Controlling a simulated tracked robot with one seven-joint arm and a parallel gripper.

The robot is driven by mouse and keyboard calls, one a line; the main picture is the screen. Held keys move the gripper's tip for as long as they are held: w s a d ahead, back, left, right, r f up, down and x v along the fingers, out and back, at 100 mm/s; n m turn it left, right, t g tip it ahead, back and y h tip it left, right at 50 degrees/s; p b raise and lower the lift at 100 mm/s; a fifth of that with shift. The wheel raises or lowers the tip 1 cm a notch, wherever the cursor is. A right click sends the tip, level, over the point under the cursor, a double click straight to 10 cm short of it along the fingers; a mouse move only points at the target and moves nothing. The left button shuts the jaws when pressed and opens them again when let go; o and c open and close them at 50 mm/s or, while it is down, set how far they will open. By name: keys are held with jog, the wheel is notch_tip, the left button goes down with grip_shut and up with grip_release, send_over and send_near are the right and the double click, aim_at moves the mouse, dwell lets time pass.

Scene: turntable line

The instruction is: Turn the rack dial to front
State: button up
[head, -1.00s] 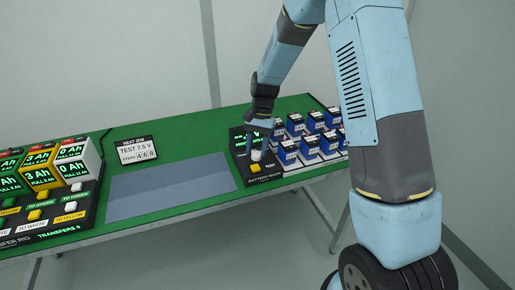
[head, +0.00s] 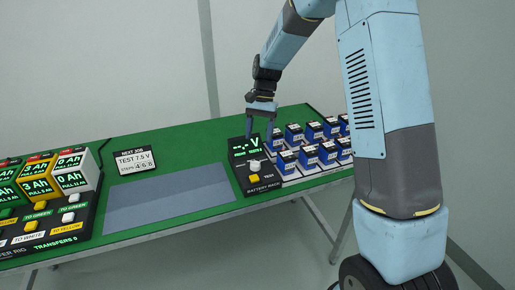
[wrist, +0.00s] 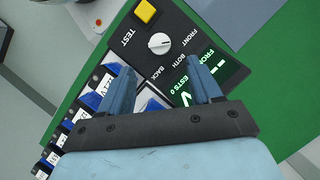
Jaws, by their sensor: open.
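The battery rack panel (head: 238,184) is a black box with a green display. Its white round dial (head: 254,165) also shows in the wrist view (wrist: 160,43), with FRONT, BOTH and BACK printed around it. The display (wrist: 205,70) shows text starting "FRO" and tests 0, partly covered by a finger. In the head view it reads dashes and V. Which label the dial's mark points to is hard to tell. My gripper (head: 259,138) is open and empty above the panel, apart from the dial; its fingers (wrist: 159,80) show in the wrist view.
A yellow TEST button (head: 254,179) sits in front of the dial. Several blue batteries (head: 309,157) stand right of the panel. A grey-blue recessed area (head: 170,198), a job card (head: 134,162) and the transfer rig (head: 70,222) are to the left.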

jog(key=shift+v, duration=2.45)
jog(key=s+d+r+n+t, duration=0.1)
jog(key=s+d+r+t, duration=0.1)
jog(key=s+d+r, duration=0.4)
jog(key=s+d+r+n+t, duration=0.1)
jog(key=s+d+r+t, duration=0.2)
jog(key=s+r, duration=0.45)
jog(key=s+d+r+n+t+h, duration=0.1)
jog(key=s+d+t, duration=0.1)
jog(key=s, duration=0.7)
jog(key=s+d+r+n+t, duration=0.1)
jog(key=s+d+t, duration=0.1)
jog(key=s+d, duration=0.3)
jog(key=s, duration=0.3)
jog(key=shift+s+d+r+n+t+h, duration=0.25)
jog(key=shift+s+r+n+t+h, duration=0.05)
jog(key=shift+s+r+t+h, duration=0.1)
